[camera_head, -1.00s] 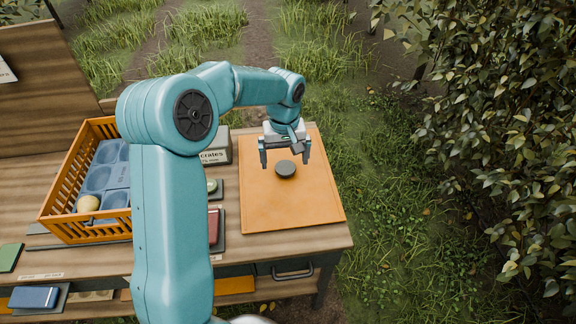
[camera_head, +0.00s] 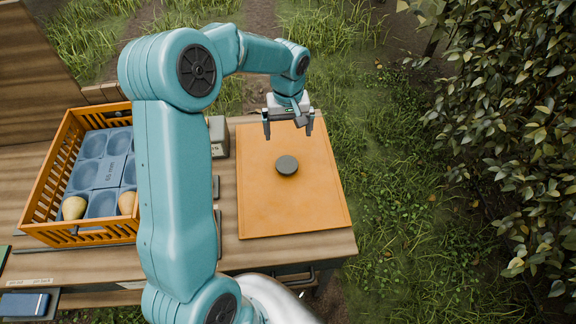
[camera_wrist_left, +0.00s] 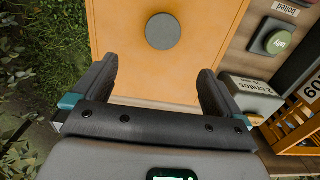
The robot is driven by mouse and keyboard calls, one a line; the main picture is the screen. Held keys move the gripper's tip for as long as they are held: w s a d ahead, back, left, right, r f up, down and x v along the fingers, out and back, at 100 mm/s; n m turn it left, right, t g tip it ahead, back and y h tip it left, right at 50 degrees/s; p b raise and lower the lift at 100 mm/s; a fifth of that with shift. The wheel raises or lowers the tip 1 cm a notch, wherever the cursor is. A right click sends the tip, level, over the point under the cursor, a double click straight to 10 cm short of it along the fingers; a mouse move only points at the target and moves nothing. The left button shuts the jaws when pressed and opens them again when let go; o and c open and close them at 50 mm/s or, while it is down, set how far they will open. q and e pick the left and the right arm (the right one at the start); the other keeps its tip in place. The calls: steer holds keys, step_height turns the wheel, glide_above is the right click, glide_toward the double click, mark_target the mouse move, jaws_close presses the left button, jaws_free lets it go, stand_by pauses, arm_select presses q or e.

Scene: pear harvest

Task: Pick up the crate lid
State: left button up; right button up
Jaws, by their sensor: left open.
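The crate lid (camera_head: 291,208) is a flat orange panel lying on the right end of the wooden bench. A dark round knob (camera_head: 287,165) stands near its middle. The lid (camera_wrist_left: 120,62) and its knob (camera_wrist_left: 163,31) also show in the left wrist view. My left gripper (camera_head: 289,134) is open and empty above the far part of the lid, beyond the knob. In the left wrist view my left gripper (camera_wrist_left: 148,82) has its fingers spread, with the knob ahead of them and apart from them. My right gripper is not in view.
An orange slatted crate (camera_head: 42,190) with a blue cup tray (camera_head: 110,172) and pears stands at the left. A grey block (camera_head: 218,135) with a label sits beside the lid. A leafy tree (camera_head: 510,130) fills the right side.

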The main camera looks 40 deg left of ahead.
arm_select(q)
steer(key=p, duration=0.1)
glide_above(287, 164)
step_height(287, 164, down, 8)
steer(key=shift+w+a+f, duration=0.1)
steer(key=shift+f, duration=0.1)
steer(key=shift+w+f, duration=0.1)
steer(key=shift+f, duration=0.15)
steer(key=shift+d+f+p, duration=0.2)
steer(key=shift+f+p, duration=0.1)
steer(key=shift+p, duration=0.05)
steer(key=f, duration=0.1)
steer(key=f+p, duration=0.1)
steer(key=f, duration=0.2)
steer(key=shift+s+a, duration=0.15)
steer(key=shift+s, duration=0.2)
steer(key=shift+w+f, duration=0.2)
steer(key=shift+f, duration=0.15)
steer(key=shift+s+r, duration=0.15)
steer(key=shift+c, duration=0.9)
steer(key=c, duration=1.2)
steer(key=shift+o, duration=0.2)
